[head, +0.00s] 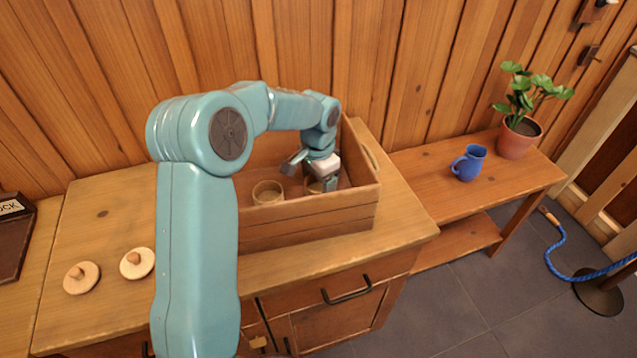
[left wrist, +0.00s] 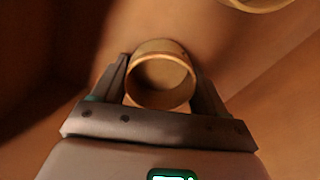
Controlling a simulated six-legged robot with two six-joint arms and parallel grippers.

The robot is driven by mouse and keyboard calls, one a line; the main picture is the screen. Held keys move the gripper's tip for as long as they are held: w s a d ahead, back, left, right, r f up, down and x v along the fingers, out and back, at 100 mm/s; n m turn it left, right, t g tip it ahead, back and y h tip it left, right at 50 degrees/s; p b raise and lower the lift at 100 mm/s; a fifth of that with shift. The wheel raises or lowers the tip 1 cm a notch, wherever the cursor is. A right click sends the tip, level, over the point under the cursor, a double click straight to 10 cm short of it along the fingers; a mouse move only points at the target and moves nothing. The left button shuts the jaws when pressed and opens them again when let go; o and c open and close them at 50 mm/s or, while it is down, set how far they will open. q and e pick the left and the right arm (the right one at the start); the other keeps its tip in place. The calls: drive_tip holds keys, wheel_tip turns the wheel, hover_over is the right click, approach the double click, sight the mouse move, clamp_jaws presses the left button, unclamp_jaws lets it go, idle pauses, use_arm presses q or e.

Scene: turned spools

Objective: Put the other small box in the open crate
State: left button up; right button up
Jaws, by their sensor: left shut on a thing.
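The open wooden crate (head: 310,220) stands on the cabinet top against the plank wall. One small round box (head: 268,193), open at the top, sits inside it to the left; part of its rim shows at the top of the left wrist view (left wrist: 258,3). My left gripper (head: 325,184) reaches down into the crate and is shut on the other small round box (left wrist: 160,75). That box (head: 313,187) is partly hidden by the gripper in the head view. I cannot tell whether it touches the crate floor. My right gripper is not in view.
Two round wooden lids with knobs (head: 82,278) (head: 137,262) lie on the cabinet top (head: 100,215) at the left. A dark sign (head: 12,207) is at the far left. A blue jug (head: 469,163) and a potted plant (head: 518,137) stand on the bench at the right.

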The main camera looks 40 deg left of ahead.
use_arm(q)
drive_tip(key=o, duration=1)
drive_tip(key=shift+f, duration=0.15)
wheel_tip(320, 180, up, 12)
drive_tip(key=shift+a+r+p, duration=0.1)
drive_tip(key=shift+r+p, duration=0.15)
drive_tip(key=shift+p, duration=0.4)
